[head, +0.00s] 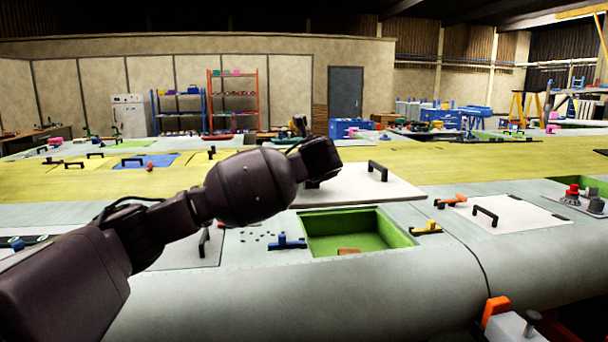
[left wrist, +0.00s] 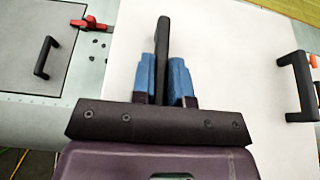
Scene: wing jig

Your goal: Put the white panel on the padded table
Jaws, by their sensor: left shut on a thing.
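The white panel (head: 365,190) is a flat sheet with two black handles, behind the green-lined opening (head: 352,232) in the grey wing skin. My left gripper (head: 316,180) is over its left part. In the left wrist view, the blue finger pads of the left gripper (left wrist: 163,75) are shut on one black handle (left wrist: 163,40) of the white panel (left wrist: 230,60). The other handle (head: 377,170) stands free to the right. I cannot tell whether the panel rests on the wing or hangs just above it. I cannot single out the padded table. My right gripper is not in view.
A blue clamp (head: 287,242) and a yellow clamp (head: 428,227) flank the opening. Another pale panel with a handle (head: 485,214) sits to the right. A red clamp (left wrist: 88,24) is close to the held panel's left edge. A yellow strip (head: 480,165) runs behind.

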